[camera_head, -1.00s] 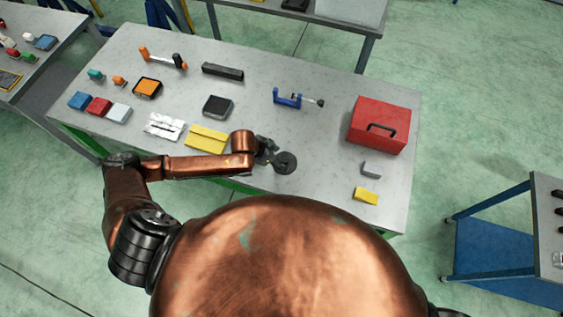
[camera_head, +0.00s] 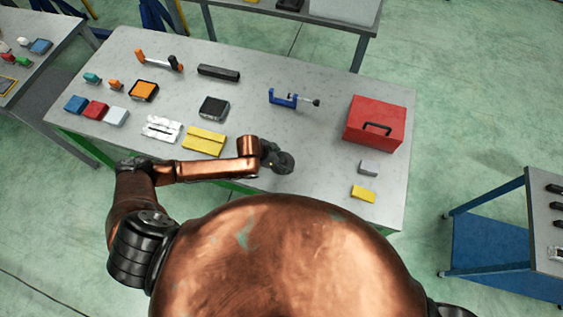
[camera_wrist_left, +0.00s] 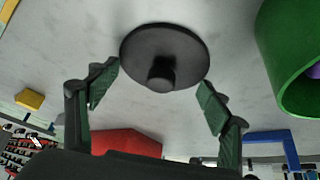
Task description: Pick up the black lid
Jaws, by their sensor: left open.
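The black lid (camera_head: 286,163) is a round disc lying on the grey worktable near its front edge, partly hidden by my left gripper in the head view. In the left wrist view the black lid (camera_wrist_left: 184,45) shows whole, with a round knob (camera_wrist_left: 161,73) at its middle. My left gripper (camera_head: 273,156) is at the lid, at the end of the copper arm. In the wrist view the left gripper (camera_wrist_left: 158,92) is open and empty, its two green-padded fingers apart on either side of the knob. My right gripper is not in view.
A green round container (camera_wrist_left: 285,60) with something purple inside stands close beside the lid in the wrist view. A yellow case (camera_head: 204,141) lies to the left. A red toolbox (camera_head: 375,124) and a blue clamp (camera_head: 290,99) are farther off.

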